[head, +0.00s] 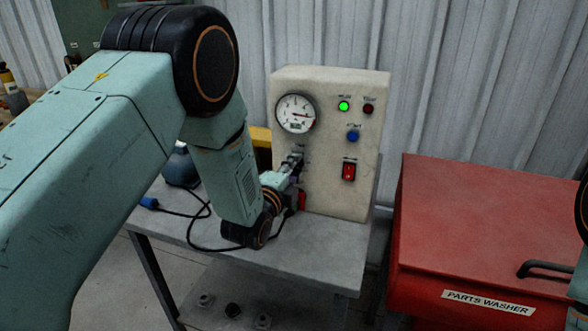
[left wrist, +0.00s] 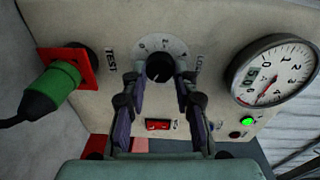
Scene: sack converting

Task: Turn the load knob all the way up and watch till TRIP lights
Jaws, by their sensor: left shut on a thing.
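The test box (head: 335,190) stands on a grey bench. My left gripper (left wrist: 160,72) is shut on the black load knob (left wrist: 159,66), its fingers on either side, over a pale numbered dial (left wrist: 150,45). In the head view my left gripper (head: 292,163) covers the knob. The knob's exact setting is unclear. The gauge (head: 296,113) has its red needle pointing right. The green lamp (head: 344,105) is lit. The dark red lamp (head: 368,108) beside it, apparently TRIP, is unlit. My right gripper is out of view.
A blue button (head: 352,136) and a red rocker switch (head: 349,171) sit on the box's right side. A green plug (left wrist: 60,85) with a black cable is in the red TEST socket (left wrist: 84,68). A red parts washer (head: 470,220) stands right of the bench.

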